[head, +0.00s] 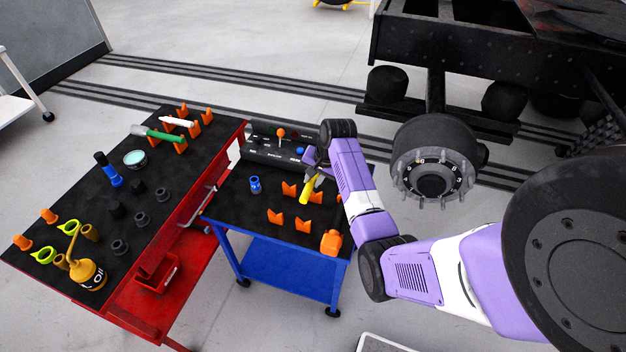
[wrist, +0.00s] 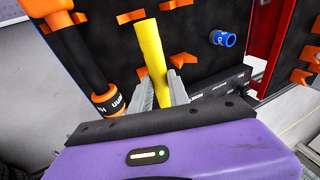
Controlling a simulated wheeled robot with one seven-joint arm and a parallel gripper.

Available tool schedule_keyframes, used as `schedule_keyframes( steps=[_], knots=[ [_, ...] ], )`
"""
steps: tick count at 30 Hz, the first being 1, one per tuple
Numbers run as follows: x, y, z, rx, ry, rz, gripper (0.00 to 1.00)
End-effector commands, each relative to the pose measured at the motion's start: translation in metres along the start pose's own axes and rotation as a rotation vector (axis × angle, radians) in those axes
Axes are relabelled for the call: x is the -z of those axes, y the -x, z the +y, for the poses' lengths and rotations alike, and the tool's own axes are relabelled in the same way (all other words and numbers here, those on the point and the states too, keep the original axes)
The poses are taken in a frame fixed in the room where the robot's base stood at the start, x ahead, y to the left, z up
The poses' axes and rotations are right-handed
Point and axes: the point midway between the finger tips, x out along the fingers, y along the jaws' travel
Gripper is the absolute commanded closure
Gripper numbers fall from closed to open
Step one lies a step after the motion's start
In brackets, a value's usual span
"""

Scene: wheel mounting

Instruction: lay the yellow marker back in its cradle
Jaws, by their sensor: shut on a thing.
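The yellow marker (head: 305,192) is held by my gripper (head: 313,173) above the dark top of the blue cart (head: 234,203). In the wrist view the yellow marker (wrist: 151,50) stands between the two grey fingers of my gripper (wrist: 161,88), which are shut on it. In the head view it is tilted. Orange notched cradles stand on the cart, with one nearer cradle (head: 275,215) and another (head: 303,225) empty. A farther cradle (head: 289,188) is just left of the marker. I cannot tell whether the marker touches a cradle.
A blue cup (head: 255,185) stands left of the cradles. An orange object (head: 331,242) sits at the cart's near right corner. A black box (head: 270,153) lines the back edge. The red bench (head: 193,208) at left holds a green marker (head: 157,133) and a white marker (head: 177,122).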

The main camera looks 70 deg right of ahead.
Motion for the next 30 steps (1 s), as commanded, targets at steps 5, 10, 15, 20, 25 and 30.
schedule_keyframes(
  steps=[5,10,15,20,25,30],
  knots=[
    [0.0,0.001,0.0,0.001,0.001,0.0,1.0],
    [-0.001,0.002,-0.001,0.0,0.001,-0.001,1.0],
    [-0.002,-0.009,0.003,0.0,0.001,-0.002,1.0],
    [-0.004,-0.022,0.007,0.001,0.002,-0.001,1.0],
    [-0.006,-0.036,0.012,0.0,0.002,-0.002,1.0],
    [-0.008,-0.051,0.017,0.001,0.001,-0.001,1.0]
  ],
)
